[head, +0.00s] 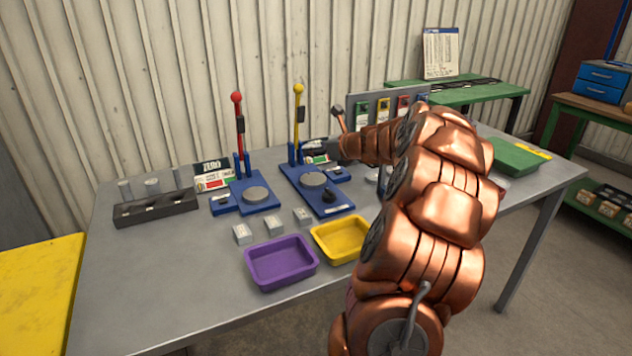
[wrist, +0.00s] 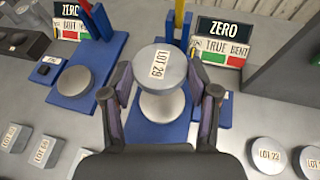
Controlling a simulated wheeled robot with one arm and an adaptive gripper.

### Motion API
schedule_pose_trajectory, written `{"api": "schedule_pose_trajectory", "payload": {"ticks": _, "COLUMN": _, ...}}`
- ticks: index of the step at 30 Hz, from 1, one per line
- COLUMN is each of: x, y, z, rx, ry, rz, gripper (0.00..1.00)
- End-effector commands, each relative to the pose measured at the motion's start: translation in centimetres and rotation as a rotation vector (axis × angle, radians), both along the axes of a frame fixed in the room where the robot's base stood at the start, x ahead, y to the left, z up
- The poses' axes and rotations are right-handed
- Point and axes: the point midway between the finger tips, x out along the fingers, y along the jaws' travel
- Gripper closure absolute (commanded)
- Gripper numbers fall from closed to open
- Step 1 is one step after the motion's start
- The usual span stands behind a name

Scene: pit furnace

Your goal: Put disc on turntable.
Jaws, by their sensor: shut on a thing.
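My gripper (wrist: 159,80) is shut on a grey disc labelled LOT 29 (wrist: 162,62), one finger on each side. The disc is over a grey round turntable (wrist: 161,108) on a blue base, which shows below and narrows to a neck under the disc. Whether disc and turntable touch cannot be told. In the head view my gripper (head: 318,147) is above the rear of the right blue base; the turntable (head: 313,180) shows in front of it and the held disc is hard to make out. A second turntable (wrist: 73,82) stands to the left, also in the head view (head: 256,194).
Red (head: 239,125) and yellow levers (head: 298,110) rise behind the bases. Several small blocks (head: 274,224), a purple tray (head: 281,262) and a yellow tray (head: 342,240) lie in front. Another labelled disc (wrist: 267,155) lies at right. A dark rack (head: 155,207) stands left.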

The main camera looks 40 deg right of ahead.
Motion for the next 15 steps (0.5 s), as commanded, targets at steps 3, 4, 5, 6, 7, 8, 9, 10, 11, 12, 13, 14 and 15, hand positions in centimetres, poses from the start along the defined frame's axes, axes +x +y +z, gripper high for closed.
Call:
{"api": "schedule_pose_trajectory", "payload": {"ticks": 3, "x": 0.0, "y": 0.0, "z": -2.3, "rx": 0.006, "ry": -0.001, "rz": 0.000, "gripper": 0.92}}
{"api": "schedule_pose_trajectory", "payload": {"ticks": 4, "x": 0.0, "y": 0.0, "z": -2.8, "rx": 0.005, "ry": -0.001, "rz": -0.001, "gripper": 0.92}}
{"api": "schedule_pose_trajectory", "payload": {"ticks": 5, "x": 0.0, "y": 0.0, "z": -3.2, "rx": 0.004, "ry": -0.001, "rz": -0.002, "gripper": 0.92}}
{"api": "schedule_pose_trajectory", "payload": {"ticks": 6, "x": 0.0, "y": 0.0, "z": -3.7, "rx": 0.003, "ry": 0.000, "rz": -0.001, "gripper": 0.92}}
{"api": "schedule_pose_trajectory", "payload": {"ticks": 7, "x": 0.0, "y": 0.0, "z": -3.9, "rx": 0.002, "ry": -0.001, "rz": -0.002, "gripper": 0.92}}
{"api": "schedule_pose_trajectory", "payload": {"ticks": 8, "x": 0.0, "y": -0.1, "z": -4.2, "rx": 0.001, "ry": -0.001, "rz": -0.003, "gripper": 0.92}}
{"api": "schedule_pose_trajectory", "payload": {"ticks": 9, "x": 0.0, "y": -0.1, "z": -4.4, "rx": 0.000, "ry": -0.001, "rz": -0.002, "gripper": 0.92}}
{"api": "schedule_pose_trajectory", "payload": {"ticks": 10, "x": 0.0, "y": -0.1, "z": -4.5, "rx": 0.000, "ry": -0.002, "rz": -0.002, "gripper": 0.92}}
{"api": "schedule_pose_trajectory", "payload": {"ticks": 11, "x": 0.0, "y": -0.1, "z": -4.7, "rx": 0.000, "ry": -0.002, "rz": -0.002, "gripper": 0.92}}
{"api": "schedule_pose_trajectory", "payload": {"ticks": 12, "x": 0.0, "y": -0.1, "z": -5.0, "rx": 0.001, "ry": -0.002, "rz": -0.003, "gripper": 0.92}}
{"api": "schedule_pose_trajectory", "payload": {"ticks": 13, "x": 0.0, "y": -0.1, "z": -5.3, "rx": 0.000, "ry": -0.002, "rz": -0.002, "gripper": 0.92}}
{"api": "schedule_pose_trajectory", "payload": {"ticks": 14, "x": 0.0, "y": -0.1, "z": -5.7, "rx": 0.001, "ry": -0.001, "rz": -0.003, "gripper": 0.92}}
{"api": "schedule_pose_trajectory", "payload": {"ticks": 15, "x": 0.0, "y": -0.1, "z": -6.3, "rx": 0.002, "ry": -0.001, "rz": -0.003, "gripper": 0.92}}
